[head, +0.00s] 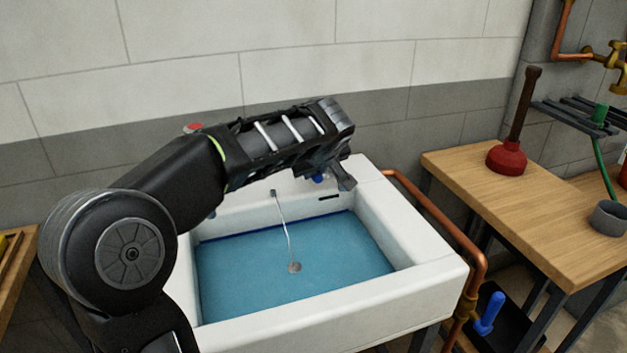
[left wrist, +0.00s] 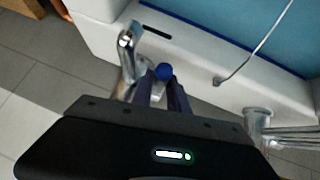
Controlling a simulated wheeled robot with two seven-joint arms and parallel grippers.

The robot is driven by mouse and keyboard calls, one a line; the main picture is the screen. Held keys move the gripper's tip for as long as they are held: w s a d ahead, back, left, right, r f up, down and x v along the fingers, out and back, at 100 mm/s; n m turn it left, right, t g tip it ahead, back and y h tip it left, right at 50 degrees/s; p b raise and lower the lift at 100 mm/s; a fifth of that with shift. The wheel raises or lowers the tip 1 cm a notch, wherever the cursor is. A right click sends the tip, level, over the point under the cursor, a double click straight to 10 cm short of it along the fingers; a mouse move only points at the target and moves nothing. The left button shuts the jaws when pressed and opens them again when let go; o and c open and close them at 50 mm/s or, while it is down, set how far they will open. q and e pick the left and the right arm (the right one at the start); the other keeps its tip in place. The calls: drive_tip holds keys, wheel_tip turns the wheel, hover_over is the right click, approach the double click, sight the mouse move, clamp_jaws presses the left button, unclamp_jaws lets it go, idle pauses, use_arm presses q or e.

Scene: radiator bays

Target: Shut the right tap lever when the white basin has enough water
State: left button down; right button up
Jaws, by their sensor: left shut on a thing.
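A dark blue line on the inner back wall (head: 335,214) shows right at the water's edge. My left gripper (head: 328,177) reaches over the basin's back rim and is shut on the right tap lever (head: 345,182). Another chrome tap (left wrist: 262,122) stands apart. My right gripper is out of view.
A copper pipe (head: 430,212) runs around the basin's right side to a blue-handled valve (head: 490,313). A wooden bench (head: 545,225) at the right bears a red plunger (head: 507,158) and a grey cup (head: 609,218). A tiled wall stands behind the basin.

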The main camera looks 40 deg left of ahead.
use_arm(q)
drive_tip(key=c, duration=1.3)
unclamp_jaws()
drive_tip(key=v, duration=0.8)
drive_tip(key=shift+f, duration=0.15)
